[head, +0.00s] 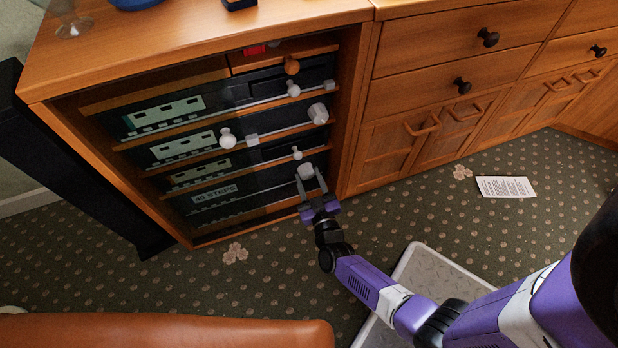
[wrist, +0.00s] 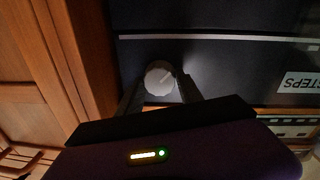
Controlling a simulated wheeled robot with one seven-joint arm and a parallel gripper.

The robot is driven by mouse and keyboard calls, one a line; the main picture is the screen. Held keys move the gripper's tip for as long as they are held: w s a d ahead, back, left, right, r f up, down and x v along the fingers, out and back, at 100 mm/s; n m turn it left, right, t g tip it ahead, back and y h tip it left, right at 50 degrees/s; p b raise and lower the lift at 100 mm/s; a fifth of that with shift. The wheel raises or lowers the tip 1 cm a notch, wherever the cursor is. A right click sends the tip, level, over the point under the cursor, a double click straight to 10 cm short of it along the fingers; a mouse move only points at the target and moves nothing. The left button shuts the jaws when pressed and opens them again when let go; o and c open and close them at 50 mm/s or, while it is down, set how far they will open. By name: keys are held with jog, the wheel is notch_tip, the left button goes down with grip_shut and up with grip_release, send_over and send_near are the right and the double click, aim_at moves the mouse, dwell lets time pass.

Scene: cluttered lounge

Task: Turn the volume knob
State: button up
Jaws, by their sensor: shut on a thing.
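In the wrist view the fingers (wrist: 160,92) close around the knob. Part of the knob's sides is hidden by the fingers.
The wooden cabinet (head: 215,50) holds stacked units with other knobs, including a grey one (head: 318,113) and a white one (head: 227,138) above. Drawers with black pulls stand to the right. A paper (head: 506,187) lies on the carpet. An orange seat (head: 165,332) is in front.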

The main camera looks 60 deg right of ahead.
jog(key=n+p, duration=0.1)
jog(key=n, duration=0.3)
jog(key=shift+n, duration=0.3)
jog(key=n, duration=0.5)
jog(key=shift+f+n+t, duration=0.15)
jog(key=shift+n+t, duration=0.25)
jog(key=n, duration=0.4)
jog(key=shift+s+n, duration=0.1)
jog(key=shift+n, duration=0.2)
jog(key=shift+n+y, duration=0.3)
jog(key=shift+n, duration=2.1)
jog(key=shift+t, duration=0.3)
jog(key=o, duration=1.4)
